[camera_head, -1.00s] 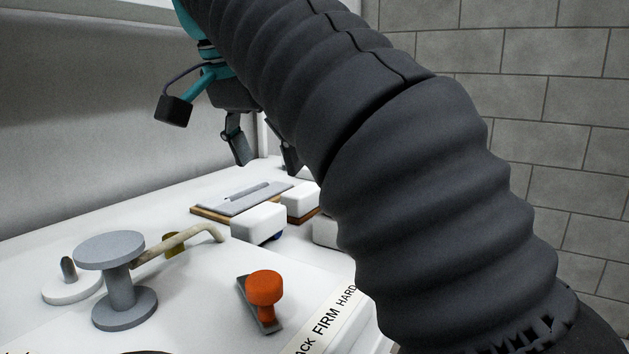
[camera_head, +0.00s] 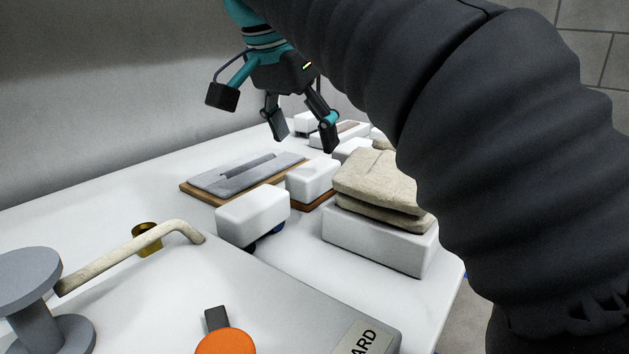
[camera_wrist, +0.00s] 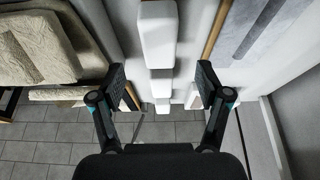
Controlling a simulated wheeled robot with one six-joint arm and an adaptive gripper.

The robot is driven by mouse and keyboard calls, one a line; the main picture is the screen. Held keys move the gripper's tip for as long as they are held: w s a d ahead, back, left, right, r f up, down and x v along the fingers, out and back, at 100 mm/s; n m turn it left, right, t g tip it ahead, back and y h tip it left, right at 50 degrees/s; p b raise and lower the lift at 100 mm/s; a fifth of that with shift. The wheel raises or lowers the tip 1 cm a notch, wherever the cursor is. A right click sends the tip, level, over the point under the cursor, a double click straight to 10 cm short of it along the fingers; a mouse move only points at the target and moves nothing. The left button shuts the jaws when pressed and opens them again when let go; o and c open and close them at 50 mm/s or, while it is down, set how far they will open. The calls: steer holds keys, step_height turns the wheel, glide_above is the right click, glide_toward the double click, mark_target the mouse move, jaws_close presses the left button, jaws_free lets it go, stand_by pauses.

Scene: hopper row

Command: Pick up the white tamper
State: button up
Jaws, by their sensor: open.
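I cannot say for sure which thing is the white tamper. A rounded white block (camera_head: 253,215) stands on the white counter, with a dark and blue part under it. A second white block (camera_head: 313,180) stands behind it on a wooden board. My gripper (camera_head: 302,142) is open and empty above the far part of the counter, beyond these two blocks. In the wrist view, my gripper (camera_wrist: 161,76) has its fingers spread wide, with a row of white blocks (camera_wrist: 158,35) below and between them.
Folded beige sacks (camera_head: 378,185) lie on a white box (camera_head: 375,240) at the right. A grey plate (camera_head: 245,172) lies on a board at the back. A grey spool-shaped piece (camera_head: 35,310), a bent beige rod (camera_head: 130,255) and an orange knob (camera_head: 225,342) are in front.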

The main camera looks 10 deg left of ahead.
mark_target(313, 166)
steer(key=shift+x, duration=4.5)
steer(key=shift+f, duration=0.25)
steer(key=shift+s, duration=0.1)
steer(key=c, duration=1.4)
